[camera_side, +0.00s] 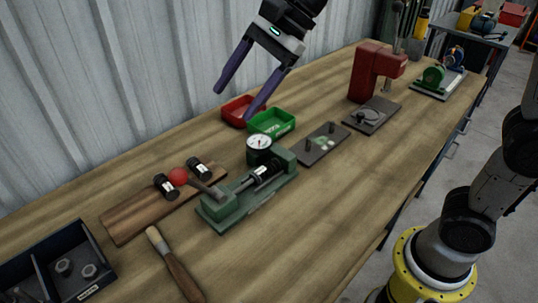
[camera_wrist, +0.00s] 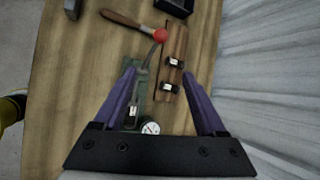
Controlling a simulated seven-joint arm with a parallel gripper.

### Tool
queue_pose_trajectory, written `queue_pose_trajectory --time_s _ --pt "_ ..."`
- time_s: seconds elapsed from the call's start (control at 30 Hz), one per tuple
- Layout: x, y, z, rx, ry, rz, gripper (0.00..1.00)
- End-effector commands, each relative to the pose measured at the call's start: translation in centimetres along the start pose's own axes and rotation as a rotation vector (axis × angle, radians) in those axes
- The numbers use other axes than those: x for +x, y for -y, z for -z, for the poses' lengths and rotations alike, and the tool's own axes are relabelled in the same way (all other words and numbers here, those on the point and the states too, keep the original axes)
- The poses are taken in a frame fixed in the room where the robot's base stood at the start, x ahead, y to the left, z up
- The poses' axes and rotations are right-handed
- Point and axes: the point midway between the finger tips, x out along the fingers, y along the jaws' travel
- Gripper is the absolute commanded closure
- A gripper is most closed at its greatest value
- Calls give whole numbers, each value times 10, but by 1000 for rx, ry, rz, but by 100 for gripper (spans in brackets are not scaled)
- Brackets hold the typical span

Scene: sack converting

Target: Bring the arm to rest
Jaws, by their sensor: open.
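My gripper (camera_side: 240,84) is open and empty, with two long purple fingers spread wide. In the side view it hangs above the back of the bench, close over the red tray (camera_side: 239,111) and the green tray (camera_side: 272,122). In the wrist view my gripper (camera_wrist: 164,84) has only the bench and its fixtures below, with nothing between the fingers at their height.
The wooden bench (camera_side: 330,190) carries a green fixture (camera_side: 215,212) with a dial gauge (camera_side: 260,142) and a red-knobbed lever. A wooden block with black cylinders (camera_side: 198,168), a brush (camera_side: 172,262), a dark bin (camera_side: 84,245) and a red press (camera_side: 378,68) stand around. A corrugated wall rises behind.

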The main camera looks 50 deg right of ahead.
Motion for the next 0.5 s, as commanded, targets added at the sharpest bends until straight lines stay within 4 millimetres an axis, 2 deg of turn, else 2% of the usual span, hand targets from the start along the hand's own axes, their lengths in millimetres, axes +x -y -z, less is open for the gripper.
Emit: queue_pose_trajectory --time_s 0.03,0.2,0.33,0.5 --pt "-22 -16 6 -43 -34 31 27" --pt "-68 -76 34 -285 -183 77 27" --pt "-89 -133 60 -536 -323 58 27" --pt "-94 -209 101 -947 -498 -81 27"
